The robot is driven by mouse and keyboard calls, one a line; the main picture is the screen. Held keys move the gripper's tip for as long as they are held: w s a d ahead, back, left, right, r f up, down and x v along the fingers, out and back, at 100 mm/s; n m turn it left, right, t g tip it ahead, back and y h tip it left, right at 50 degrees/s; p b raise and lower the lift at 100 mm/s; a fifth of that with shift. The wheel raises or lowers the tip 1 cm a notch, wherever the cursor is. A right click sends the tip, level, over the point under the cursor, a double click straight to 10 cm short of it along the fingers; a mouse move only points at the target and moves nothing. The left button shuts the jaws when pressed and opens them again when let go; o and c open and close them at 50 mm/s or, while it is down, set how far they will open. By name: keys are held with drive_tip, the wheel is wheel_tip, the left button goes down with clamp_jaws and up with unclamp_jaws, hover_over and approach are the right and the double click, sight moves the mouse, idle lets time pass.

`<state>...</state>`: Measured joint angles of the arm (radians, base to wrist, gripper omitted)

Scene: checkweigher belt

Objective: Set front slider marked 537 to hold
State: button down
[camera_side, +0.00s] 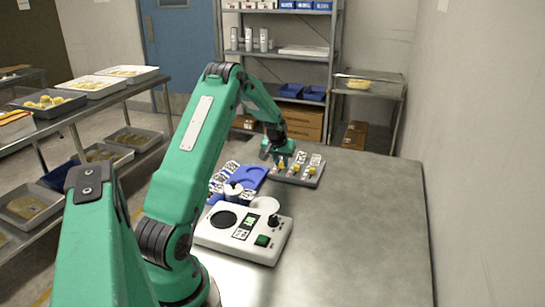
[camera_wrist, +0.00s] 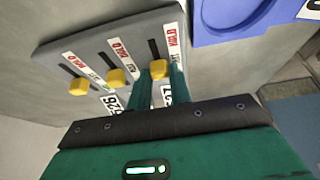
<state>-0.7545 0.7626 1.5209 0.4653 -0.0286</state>
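A dark grey slider panel (camera_side: 300,182) lies on the metal table and also shows in the wrist view (camera_wrist: 135,32). It has three yellow knobs in slots, each with a white strip with red HOLD lettering at its far end. My gripper (camera_side: 279,153) is low over the panel's left end in the side view. In the wrist view its two green fingers (camera_wrist: 161,78) are apart, with the right-hand yellow knob (camera_wrist: 158,69) at their tips. Contact with the knob is unclear. That slider's number tag (camera_wrist: 167,95) is partly hidden between the fingers. The other knobs (camera_wrist: 116,77) stand to the left.
A blue tray (camera_side: 252,178) lies left of the panel and shows close by in the wrist view (camera_wrist: 262,32). A white scale unit (camera_side: 212,236) with a green button stands nearer the camera. The table's right side (camera_side: 370,220) is clear.

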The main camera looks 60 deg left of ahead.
drive_tip(key=shift+s+d, duration=0.95)
drive_tip(key=shift+d, duration=0.05)
drive_tip(key=c, duration=1.3)
unclamp_jaws()
drive_tip(key=shift+v, duration=3.9)
drive_tip(key=shift+w, duration=0.1)
